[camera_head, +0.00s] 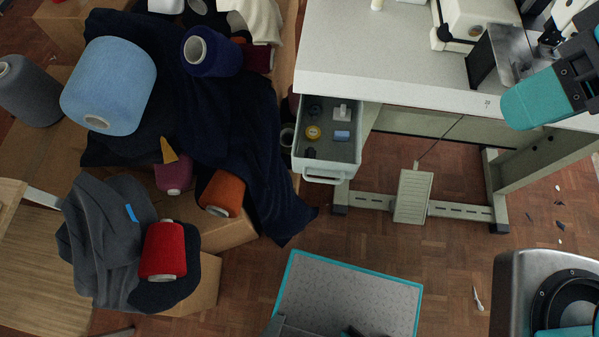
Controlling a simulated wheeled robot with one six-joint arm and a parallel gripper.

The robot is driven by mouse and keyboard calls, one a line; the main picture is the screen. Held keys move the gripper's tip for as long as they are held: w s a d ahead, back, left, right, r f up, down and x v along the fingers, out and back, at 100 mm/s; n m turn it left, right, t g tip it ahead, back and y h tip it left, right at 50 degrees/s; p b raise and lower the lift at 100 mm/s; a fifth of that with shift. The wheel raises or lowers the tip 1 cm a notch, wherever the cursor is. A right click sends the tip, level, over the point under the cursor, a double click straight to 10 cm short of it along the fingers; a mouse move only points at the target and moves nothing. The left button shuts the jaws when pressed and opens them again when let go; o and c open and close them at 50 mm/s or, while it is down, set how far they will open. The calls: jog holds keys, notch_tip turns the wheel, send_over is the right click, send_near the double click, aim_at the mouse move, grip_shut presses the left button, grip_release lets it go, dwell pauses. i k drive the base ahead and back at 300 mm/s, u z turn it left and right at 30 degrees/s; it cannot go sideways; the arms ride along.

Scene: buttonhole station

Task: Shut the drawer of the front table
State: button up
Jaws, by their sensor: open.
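The front table (400,60) has a pale grey top and stands at the top right. Its drawer (327,172) is pulled out below the table's front edge at the left end, with its grey handle facing the bottom of the picture. Small items lie inside it, among them a yellow ring and a blue piece. My gripper (572,72), dark with teal fingers, is at the right edge, above the table's right part and well right of the drawer. It is open, partly cut off by the frame, and I see nothing held in it.
Left of the drawer, boxes carry dark cloth and several yarn cones, including a light blue cone (108,85) and a red cone (163,250). Dark cloth hangs close to the drawer's left side. A pedal (413,196) stands under the table. The wooden floor before the drawer is clear.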

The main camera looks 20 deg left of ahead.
aim_at(342, 160)
jog(key=u, duration=0.7)
jog(key=k, duration=0.6)
jog(key=u, duration=0.2)
